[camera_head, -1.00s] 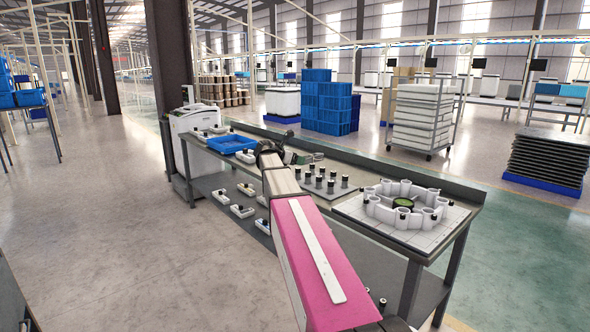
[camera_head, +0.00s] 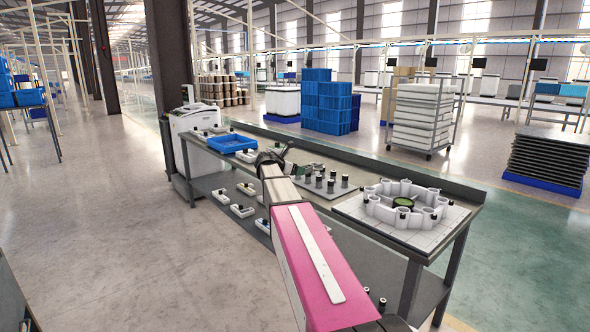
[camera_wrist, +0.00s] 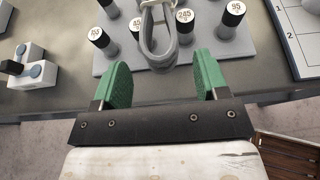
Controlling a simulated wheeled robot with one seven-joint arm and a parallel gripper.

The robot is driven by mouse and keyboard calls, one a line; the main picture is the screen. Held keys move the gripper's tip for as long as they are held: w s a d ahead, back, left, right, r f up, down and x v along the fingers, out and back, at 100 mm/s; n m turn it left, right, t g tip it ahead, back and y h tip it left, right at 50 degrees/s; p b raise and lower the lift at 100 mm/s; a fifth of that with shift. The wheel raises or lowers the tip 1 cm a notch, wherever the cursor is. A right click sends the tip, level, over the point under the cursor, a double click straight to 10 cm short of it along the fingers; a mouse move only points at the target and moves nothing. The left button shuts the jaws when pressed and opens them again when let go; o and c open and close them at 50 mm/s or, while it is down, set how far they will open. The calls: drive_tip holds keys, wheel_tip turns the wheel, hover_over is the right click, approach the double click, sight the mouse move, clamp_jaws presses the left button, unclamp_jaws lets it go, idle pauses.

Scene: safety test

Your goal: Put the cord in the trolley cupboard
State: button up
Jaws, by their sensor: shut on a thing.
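My gripper (camera_wrist: 162,68) has two green fingers, spaced apart, with a thick grey loop of cord (camera_wrist: 148,40) between and just beyond them. The fingers are closed on the cord, though the contact itself is hard to see. In the head view, my gripper (camera_head: 283,153) is small and dark above the workbench. A white cabinet-like unit (camera_head: 197,148) stands at the far left end of the bench; I cannot tell whether it is the trolley cupboard.
The grey workbench (camera_head: 330,212) holds a blue tray (camera_head: 231,143), a plate of black-and-white weights (camera_head: 326,187) and a white ring fixture (camera_head: 404,200). The weights (camera_wrist: 233,17) are close beyond the fingers. Small white parts (camera_head: 243,210) lie on the lower shelf. The floor at left is clear.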

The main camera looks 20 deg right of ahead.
drive_tip(key=shift+f, duration=0.15)
drive_tip(key=o, duration=1.1)
drive_tip(key=shift+c, duration=0.2)
drive_tip(key=r+v, duration=0.1)
drive_tip(key=v, duration=1.1)
